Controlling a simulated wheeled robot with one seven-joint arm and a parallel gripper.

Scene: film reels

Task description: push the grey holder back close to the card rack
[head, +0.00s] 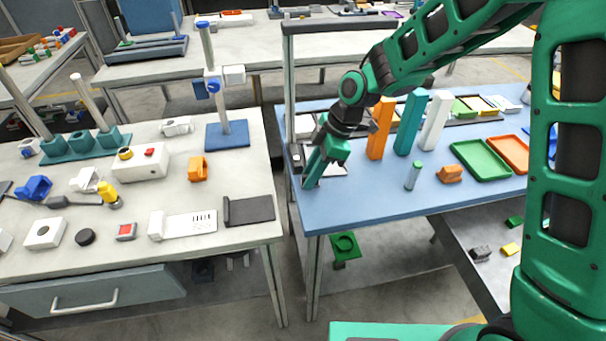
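My gripper (312,184) is green and points down over the left end of the blue table. Its fingertips are low, close to the tabletop. The gap between the fingers cannot be made out. A flat pale grey piece with a dark edge (339,170) lies right beside the gripper, partly hidden by it. It may be the grey holder, but I cannot tell for sure. A dark low rack with green, yellow and white cards (487,106) lies at the back right of the blue table, which may be the card rack.
Tall orange (380,128), teal (408,124) and white (436,121) blocks stand right of my gripper. A small grey cylinder with a green top (413,177) and an orange piece (450,174) stand in front. Green (481,160) and orange (509,153) trays lie right. The front left tabletop is clear.

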